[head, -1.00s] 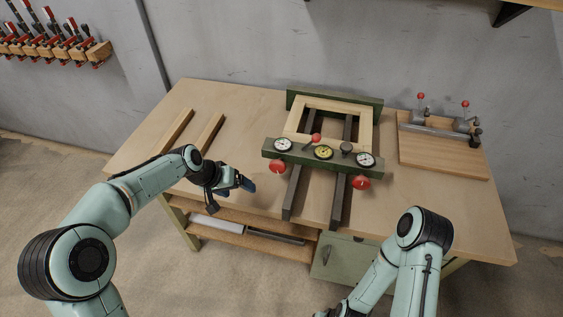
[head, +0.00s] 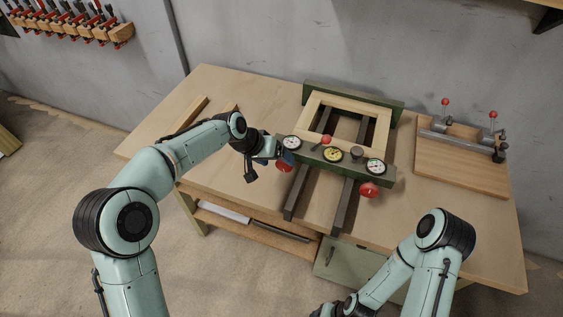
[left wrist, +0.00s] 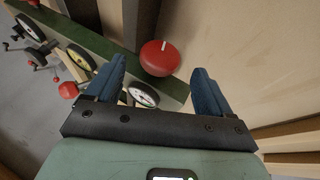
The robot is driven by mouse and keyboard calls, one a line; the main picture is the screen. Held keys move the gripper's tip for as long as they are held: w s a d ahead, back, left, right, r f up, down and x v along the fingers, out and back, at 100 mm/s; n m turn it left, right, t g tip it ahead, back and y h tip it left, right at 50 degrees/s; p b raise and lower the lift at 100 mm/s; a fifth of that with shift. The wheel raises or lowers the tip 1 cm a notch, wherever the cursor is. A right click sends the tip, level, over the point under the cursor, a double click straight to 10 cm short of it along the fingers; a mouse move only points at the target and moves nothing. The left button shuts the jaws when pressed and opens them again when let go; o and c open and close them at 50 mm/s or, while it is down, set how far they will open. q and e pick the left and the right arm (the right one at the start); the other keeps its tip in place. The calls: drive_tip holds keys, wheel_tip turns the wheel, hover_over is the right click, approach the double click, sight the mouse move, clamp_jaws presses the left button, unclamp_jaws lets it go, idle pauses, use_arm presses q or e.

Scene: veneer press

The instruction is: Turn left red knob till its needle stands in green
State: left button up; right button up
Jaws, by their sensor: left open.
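The left red knob (head: 285,167) sits on the front of the green press beam (head: 318,157), partly covered by my left gripper (head: 284,157) in the head view. In the left wrist view the round red knob (left wrist: 160,58), with a white mark, lies ahead between the two blue fingertips of the open left gripper (left wrist: 160,68). The fingers stand apart and hold nothing. The left white gauge (head: 291,142) is above the knob; it also shows partly hidden in the left wrist view (left wrist: 143,93). Its needle is too small to read. My right gripper is out of view.
A yellow gauge (head: 332,155), a red-balled lever (head: 325,140), a right gauge (head: 375,166) and a right red knob (head: 368,189) share the beam. Dark rails (head: 343,205) jut forward. A clamp board (head: 462,160) stands at right. Wooden strips (head: 190,113) lie at left.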

sight(281, 162)
use_arm(q)
drive_tip(key=shift+x, duration=1.95)
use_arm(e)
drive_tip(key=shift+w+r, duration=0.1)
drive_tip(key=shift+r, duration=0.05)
use_arm(q)
drive_tip(key=c, duration=1.1)
drive_tip(key=shift+o, duration=0.2)
drive_tip(key=shift+d+r+y, duration=0.1)
drive_tip(key=shift+y, duration=0.2)
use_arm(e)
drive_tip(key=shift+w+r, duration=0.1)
